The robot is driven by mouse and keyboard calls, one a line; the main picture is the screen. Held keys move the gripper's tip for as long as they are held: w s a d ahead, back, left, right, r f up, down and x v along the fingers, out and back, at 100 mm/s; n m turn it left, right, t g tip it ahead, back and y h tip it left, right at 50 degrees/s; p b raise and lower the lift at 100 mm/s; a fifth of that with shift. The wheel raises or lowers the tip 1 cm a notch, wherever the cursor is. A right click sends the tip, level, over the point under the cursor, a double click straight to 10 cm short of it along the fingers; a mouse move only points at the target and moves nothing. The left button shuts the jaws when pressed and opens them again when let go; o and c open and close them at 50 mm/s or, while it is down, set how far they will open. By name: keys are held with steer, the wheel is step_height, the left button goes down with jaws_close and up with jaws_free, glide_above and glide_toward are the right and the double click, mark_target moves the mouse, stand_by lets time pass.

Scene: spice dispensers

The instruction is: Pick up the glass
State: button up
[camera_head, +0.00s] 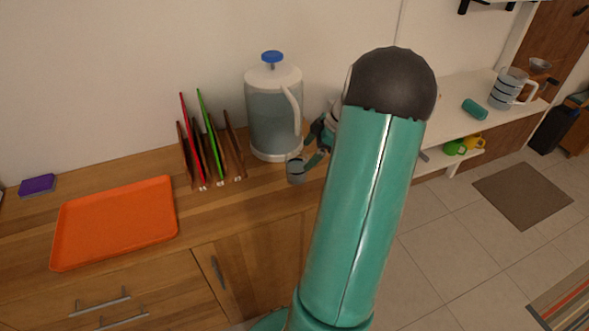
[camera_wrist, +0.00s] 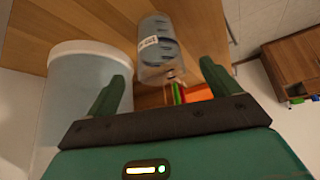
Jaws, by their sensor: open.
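The glass (camera_head: 296,171) is a small grey see-through cup on the wooden counter, just in front of the large jug. In the wrist view the glass (camera_wrist: 160,48) has dark bands and a small white label. It appears between and just beyond the fingertips. My gripper (camera_wrist: 160,78) is open, with one green finger to each side of the glass in that picture. I cannot tell whether either finger touches it. In the head view my gripper (camera_head: 313,158) is at the right of the glass, partly hidden behind my arm.
A large translucent jug (camera_head: 272,115) with a blue knob stands right behind the glass. A rack with red and green boards (camera_head: 209,135) stands left of it. An orange tray (camera_head: 115,222) and purple block (camera_head: 37,185) lie farther left. The counter's front edge is close.

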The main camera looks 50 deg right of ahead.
mark_target(296, 165)
steer(key=shift+x, duration=3.95)
steer(key=shift+d+f, duration=0.1)
steer(key=shift+d, duration=0.05)
steer(key=shift+c, duration=0.5)
steer(key=c, duration=1.3)
steer(key=shift+r, duration=0.35)
